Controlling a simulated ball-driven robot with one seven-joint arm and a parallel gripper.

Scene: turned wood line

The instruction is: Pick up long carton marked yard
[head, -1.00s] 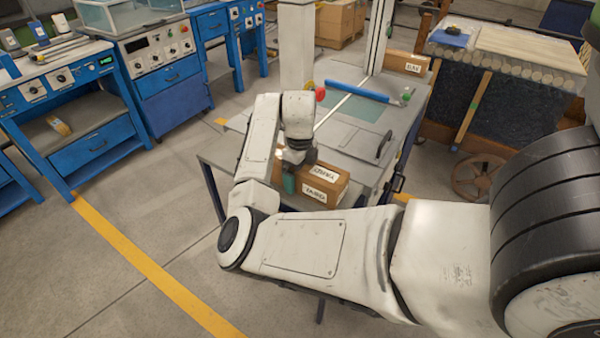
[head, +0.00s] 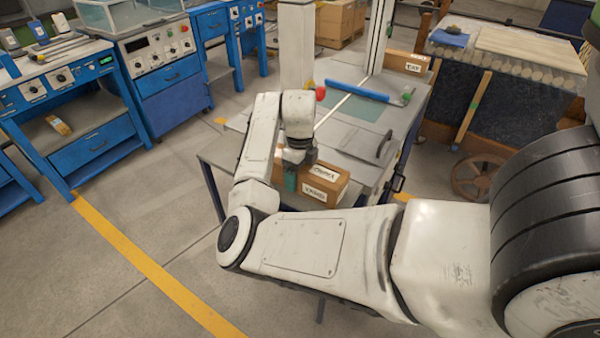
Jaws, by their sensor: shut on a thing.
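The long brown carton (head: 330,182) sits at the near end of the grey work table, with white labels on its top and near side. The side label looks like it reads "YARD", though the print is small. My gripper (head: 290,182) is at the carton's left part, with a green finger showing in front of its near side. The gripper is closed on the carton. The far finger and the carton's left end are hidden by my gripper and arm.
The grey table (head: 376,112) carries a blue bar (head: 357,92) and a dark handle (head: 384,144). Another labelled carton (head: 408,62) stands at the table's far right. Blue workbenches (head: 90,130) stand at left, with open floor between.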

